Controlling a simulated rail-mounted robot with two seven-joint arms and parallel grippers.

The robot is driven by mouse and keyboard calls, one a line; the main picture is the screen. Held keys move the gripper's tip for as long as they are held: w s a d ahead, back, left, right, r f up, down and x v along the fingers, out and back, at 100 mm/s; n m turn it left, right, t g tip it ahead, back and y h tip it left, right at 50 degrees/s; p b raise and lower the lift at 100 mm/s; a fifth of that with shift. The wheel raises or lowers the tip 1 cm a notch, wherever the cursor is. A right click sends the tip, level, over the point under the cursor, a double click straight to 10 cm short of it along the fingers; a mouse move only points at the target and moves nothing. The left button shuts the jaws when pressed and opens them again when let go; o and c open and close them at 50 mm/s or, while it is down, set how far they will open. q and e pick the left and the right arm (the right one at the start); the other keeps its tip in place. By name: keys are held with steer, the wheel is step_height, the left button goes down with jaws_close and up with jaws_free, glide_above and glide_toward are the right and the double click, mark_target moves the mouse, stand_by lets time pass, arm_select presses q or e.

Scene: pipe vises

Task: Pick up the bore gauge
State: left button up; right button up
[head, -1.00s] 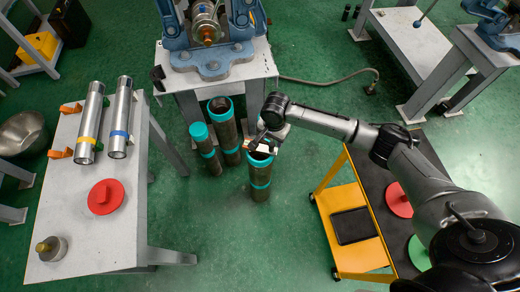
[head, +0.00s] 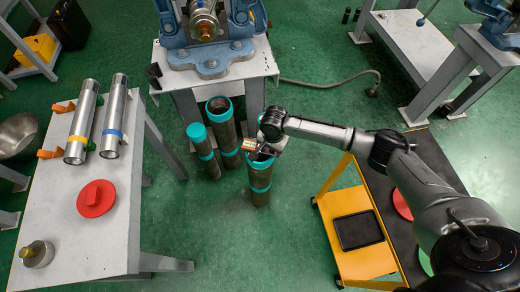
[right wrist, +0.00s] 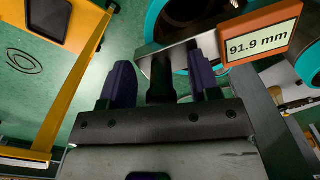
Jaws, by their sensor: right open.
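The bore gauge shows in the right wrist view as an orange display box (right wrist: 263,36) reading 91.9 mm, with a pale bar and a dark round grip (right wrist: 160,80). In the head view its orange-edged display (head: 249,145) is small and partly hidden by my right gripper. It is by the top of a teal-banded pipe (head: 260,178); how it rests there is hidden. My right gripper (right wrist: 160,82) is open, its two dark fingers on either side of the dark grip with gaps showing. My left gripper is not in view.
Two more teal-collared pipes (head: 203,150) stand close by, below the blue vise (head: 210,65) on its bench. A yellow cart (head: 350,195) stands to the right. A grey table (head: 125,215) at left holds two metal cylinders and a red disc.

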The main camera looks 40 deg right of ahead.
steer(key=shift+r, duration=0.1)
jaws_close()
stand_by(0.3)
steer(key=shift+r, duration=0.1)
